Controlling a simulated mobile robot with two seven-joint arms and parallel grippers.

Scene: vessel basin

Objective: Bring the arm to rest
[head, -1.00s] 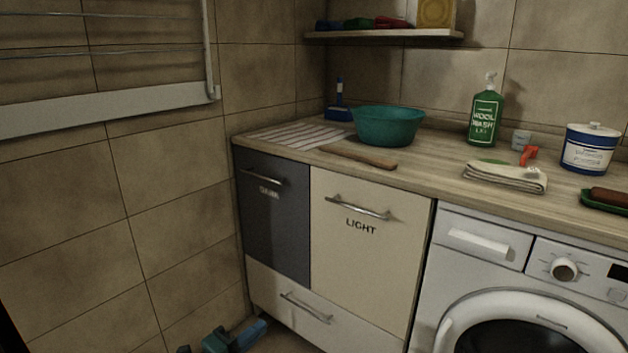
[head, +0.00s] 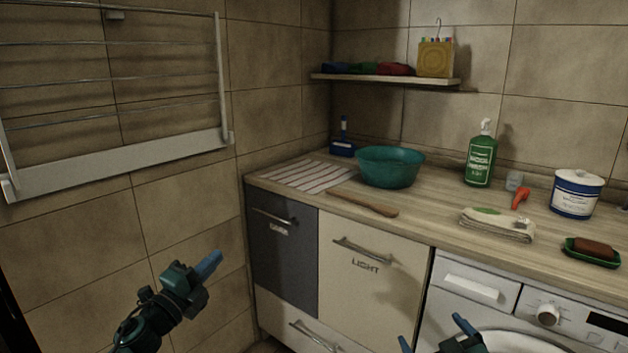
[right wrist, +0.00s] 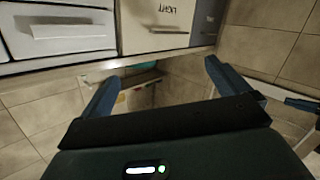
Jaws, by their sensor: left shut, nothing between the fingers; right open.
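My left gripper (head: 207,266) is at the lower left of the head view, in front of the tiled wall, left of the dark cabinet door. Its blue fingers are together and hold nothing. My right gripper (head: 432,331) is at the bottom edge of the head view, in front of the light cabinet door and the washing machine. Its two blue fingers are apart. In the right wrist view the right gripper (right wrist: 160,85) is open, with nothing between its fingers. Most of the right arm is out of view.
The worktop (head: 440,210) holds a teal basin (head: 390,168), a wooden stick (head: 362,204), a folded cloth (head: 497,225), a green bottle (head: 481,160), a blue-white tub (head: 577,195) and a soap dish (head: 592,252). A drying rack (head: 120,165) hangs on the left wall. Below are a dark door (head: 284,255), a light door (head: 365,285) and a washing machine (head: 460,300).

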